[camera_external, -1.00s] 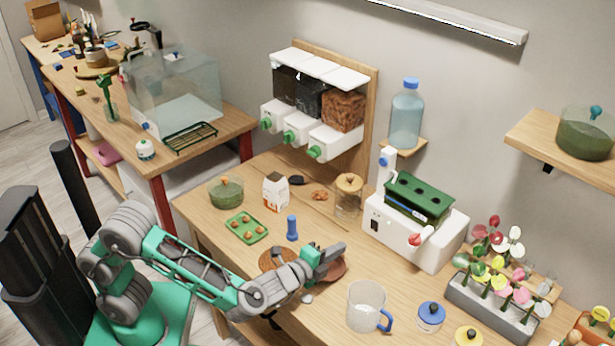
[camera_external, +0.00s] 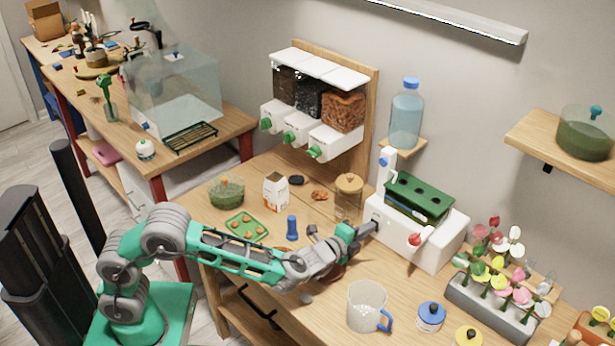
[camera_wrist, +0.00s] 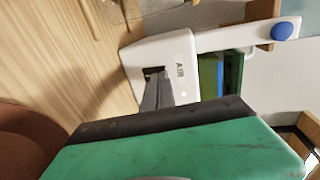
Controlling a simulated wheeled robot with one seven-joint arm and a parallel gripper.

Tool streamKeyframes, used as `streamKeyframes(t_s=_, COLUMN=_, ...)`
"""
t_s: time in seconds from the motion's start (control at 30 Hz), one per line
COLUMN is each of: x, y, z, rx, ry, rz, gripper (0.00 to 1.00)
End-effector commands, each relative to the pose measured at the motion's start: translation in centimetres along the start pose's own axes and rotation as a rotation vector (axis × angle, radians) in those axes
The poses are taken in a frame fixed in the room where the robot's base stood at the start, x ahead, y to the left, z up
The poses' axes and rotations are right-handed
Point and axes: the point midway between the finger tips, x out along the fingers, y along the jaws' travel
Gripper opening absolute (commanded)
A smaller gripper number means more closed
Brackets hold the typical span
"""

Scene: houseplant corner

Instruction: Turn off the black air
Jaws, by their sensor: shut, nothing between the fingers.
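The white machine (camera_external: 435,238) stands at the back right of the table, with a green rack on top. In the wrist view its front face (camera_wrist: 171,50) carries the label "AIR" and a dark switch slot (camera_wrist: 153,71). My gripper (camera_external: 374,227) is shut and empty, its tip right at the machine's left front face. In the wrist view my gripper (camera_wrist: 156,90) points at the slot and covers most of it. I cannot tell whether the fingertips touch the switch or which way it is tipped.
A red-tipped lever (camera_external: 415,239) sticks out from the machine's front. A blue knob (camera_wrist: 282,31) sits on its white arm. A lidded glass jar (camera_external: 348,200) stands to the left, and a glass mug (camera_external: 367,306) in front.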

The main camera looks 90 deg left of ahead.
Motion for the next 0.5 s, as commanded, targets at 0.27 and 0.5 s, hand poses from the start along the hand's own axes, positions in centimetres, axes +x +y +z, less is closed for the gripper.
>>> streamKeyframes(t_s=0.27, x=0.6, y=-0.4, z=0.0, rx=0.001, ry=-0.001, rz=0.000, gripper=0.00)
streamKeyframes(t_s=0.5, x=-0.5, y=-0.4, z=-0.1, rx=0.000, ry=0.002, rz=0.000, gripper=0.00)
